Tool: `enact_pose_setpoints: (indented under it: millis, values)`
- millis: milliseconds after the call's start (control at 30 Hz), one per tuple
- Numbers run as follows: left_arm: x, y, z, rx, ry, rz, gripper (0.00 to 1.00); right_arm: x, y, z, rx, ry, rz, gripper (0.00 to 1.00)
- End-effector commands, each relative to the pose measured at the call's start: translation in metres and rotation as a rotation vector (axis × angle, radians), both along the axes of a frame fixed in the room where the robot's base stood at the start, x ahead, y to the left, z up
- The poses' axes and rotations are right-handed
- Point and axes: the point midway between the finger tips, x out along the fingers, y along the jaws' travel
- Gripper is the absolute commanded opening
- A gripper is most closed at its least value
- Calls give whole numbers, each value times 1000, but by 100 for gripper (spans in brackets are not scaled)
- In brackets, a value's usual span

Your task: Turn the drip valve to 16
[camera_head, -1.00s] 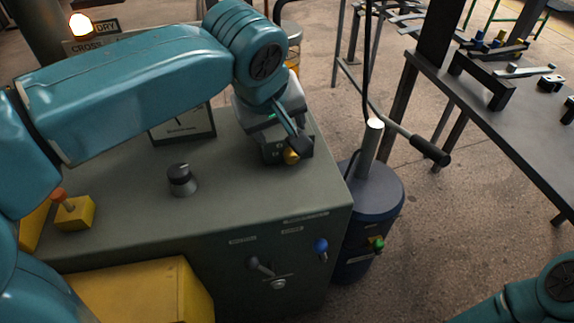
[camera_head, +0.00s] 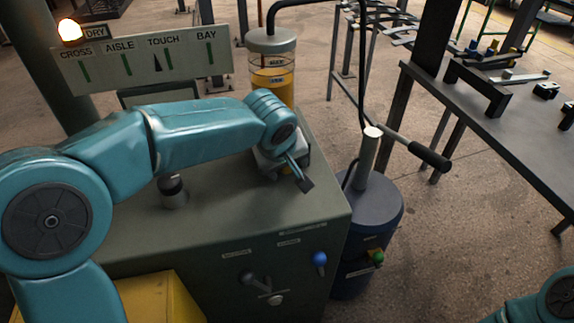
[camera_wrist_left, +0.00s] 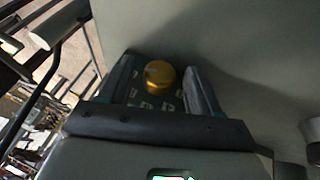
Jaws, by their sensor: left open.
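A round brass-yellow knob (camera_wrist_left: 159,74), which I take to be the drip valve, sits on a dark plate with pale marks around it. The marks are too small to read. In the left wrist view the knob lies between the two fingers of my left gripper (camera_wrist_left: 160,88), which is open, with a gap visible on each side. In the head view my left gripper (camera_head: 296,174) is over the far right part of the grey-green cabinet top (camera_head: 235,215) and hides the knob. My right gripper is out of view; only part of my right arm shows at the lower right.
A black knob (camera_head: 171,185) stands on the cabinet, partly behind my left arm. A jar of amber liquid (camera_head: 272,85) and a labelled board (camera_head: 145,58) stand behind. A dark blue drum (camera_head: 372,210) with a lever handle is right of the cabinet. A dark table (camera_head: 490,120) is farther right.

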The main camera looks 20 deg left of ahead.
Motion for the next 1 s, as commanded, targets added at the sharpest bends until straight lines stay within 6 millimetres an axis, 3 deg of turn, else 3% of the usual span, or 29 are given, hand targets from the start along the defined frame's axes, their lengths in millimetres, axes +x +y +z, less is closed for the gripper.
enact_pose_setpoints:
  millis: [200, 400, 667, 1000]
  values:
    - [0, 0, 0, 0, -1, 0, 63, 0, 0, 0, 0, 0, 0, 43]
    - [0, 0, 0, 0, -1, 0, 7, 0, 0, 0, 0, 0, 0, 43]
    - [1, -1, 2, 17, 11, 0, 7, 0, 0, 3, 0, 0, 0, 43]
    - [3, -5, 5, 179, 121, -2, 7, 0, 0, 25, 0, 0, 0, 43]
